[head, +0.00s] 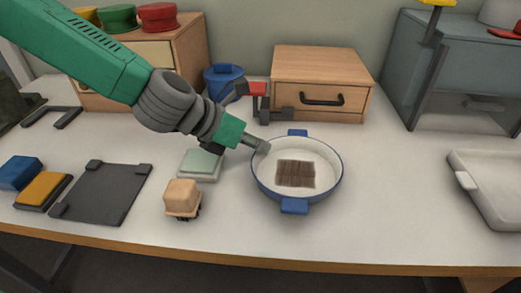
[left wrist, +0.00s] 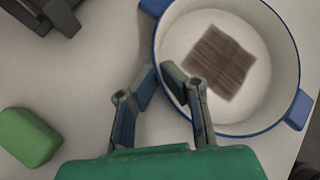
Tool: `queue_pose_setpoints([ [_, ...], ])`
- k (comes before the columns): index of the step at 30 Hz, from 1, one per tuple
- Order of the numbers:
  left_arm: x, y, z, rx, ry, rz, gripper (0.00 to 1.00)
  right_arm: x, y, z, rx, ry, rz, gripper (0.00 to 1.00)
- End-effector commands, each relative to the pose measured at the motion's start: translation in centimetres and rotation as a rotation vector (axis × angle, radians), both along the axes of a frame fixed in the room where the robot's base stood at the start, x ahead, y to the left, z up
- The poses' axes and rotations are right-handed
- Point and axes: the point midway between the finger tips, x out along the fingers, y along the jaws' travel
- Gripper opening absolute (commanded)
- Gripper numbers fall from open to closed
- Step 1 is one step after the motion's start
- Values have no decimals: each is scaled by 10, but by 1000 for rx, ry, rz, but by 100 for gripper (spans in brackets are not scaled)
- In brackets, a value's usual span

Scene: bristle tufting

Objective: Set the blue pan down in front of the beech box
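The blue pan (head: 333,184) is round, with a pale inside and two blue side handles; a dark brown square piece (head: 295,174) lies in it. The pan appears level, in front of the beech box (head: 325,65), with a strip of table between them. Whether its base touches the table is hard to tell. My left gripper (head: 262,147) is at the pan's left rim. In the left wrist view its fingers (left wrist: 160,72) are close together, one outside and one inside the rim of the pan (left wrist: 297,65), pinching it. My right gripper is out of view.
A red and dark clamp-like thing (head: 258,90) stands by the box's left front. A tan block (head: 183,193), a pale green block (head: 200,163) and a dark tray (head: 103,192) lie left. A white tray (head: 466,178) is right. Table between pan and white tray is clear.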

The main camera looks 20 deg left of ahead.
Motion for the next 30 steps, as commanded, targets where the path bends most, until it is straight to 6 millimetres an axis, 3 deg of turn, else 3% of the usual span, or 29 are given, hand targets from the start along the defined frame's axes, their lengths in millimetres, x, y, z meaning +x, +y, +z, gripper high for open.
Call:
queue_pose_setpoints([
  [5,0,1,-1,0,1,3,0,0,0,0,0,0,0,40],
  [7,0,1,-2,3,3,3,24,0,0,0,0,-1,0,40],
  [8,0,1,-2,2,3,2,26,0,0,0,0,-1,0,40],
  [20,-3,4,5,1,1,4,26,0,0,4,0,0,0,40],
  [30,-37,40,54,-1,-2,3,26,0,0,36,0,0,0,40],
])
